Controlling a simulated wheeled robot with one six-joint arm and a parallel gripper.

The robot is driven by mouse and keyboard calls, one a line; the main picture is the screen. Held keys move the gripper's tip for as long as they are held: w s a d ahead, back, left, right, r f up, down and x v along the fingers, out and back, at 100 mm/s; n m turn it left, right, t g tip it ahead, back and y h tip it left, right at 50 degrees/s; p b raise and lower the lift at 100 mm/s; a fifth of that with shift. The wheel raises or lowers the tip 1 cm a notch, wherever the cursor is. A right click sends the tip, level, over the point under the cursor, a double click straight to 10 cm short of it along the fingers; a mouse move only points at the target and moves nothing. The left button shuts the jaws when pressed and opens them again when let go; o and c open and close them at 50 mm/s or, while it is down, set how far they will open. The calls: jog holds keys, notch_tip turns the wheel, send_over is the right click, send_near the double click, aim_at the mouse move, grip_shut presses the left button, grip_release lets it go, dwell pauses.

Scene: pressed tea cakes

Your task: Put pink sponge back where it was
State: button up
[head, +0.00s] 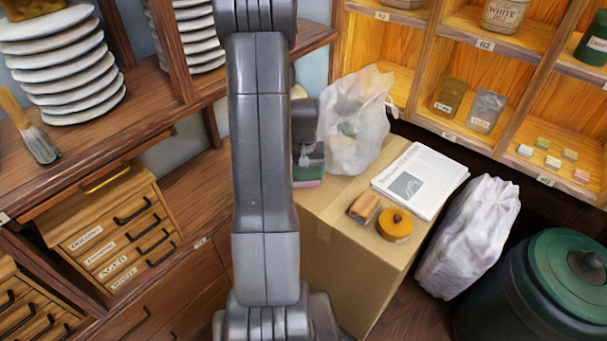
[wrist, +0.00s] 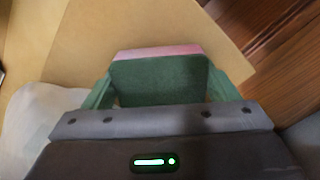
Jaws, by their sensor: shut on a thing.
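The pink sponge (head: 307,182) shows just right of my arm in the head view, partly hidden by the arm, at the back left of the cardboard box. I cannot tell whether the sponge touches the box top.
Shelves (head: 480,45) stand behind. A white sack (head: 465,235) and a green bin (head: 560,290) stand right.

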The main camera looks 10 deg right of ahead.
aim_at(303, 173)
jog(key=shift+f, duration=0.2)
jog(key=o, duration=1.1)
jog(key=shift+c, duration=0.2)
notch_tip(303, 173, up, 12)
jog(key=p, duration=0.1)
jog(key=shift+r, duration=0.2)
jog(key=shift+f, duration=0.1)
notch_tip(303, 173, down, 12)
jog(key=shift+r+b, duration=0.1)
jog(key=shift+b, duration=0.4)
jog(key=shift+r, duration=1.65)
jog(key=shift+f, duration=0.1)
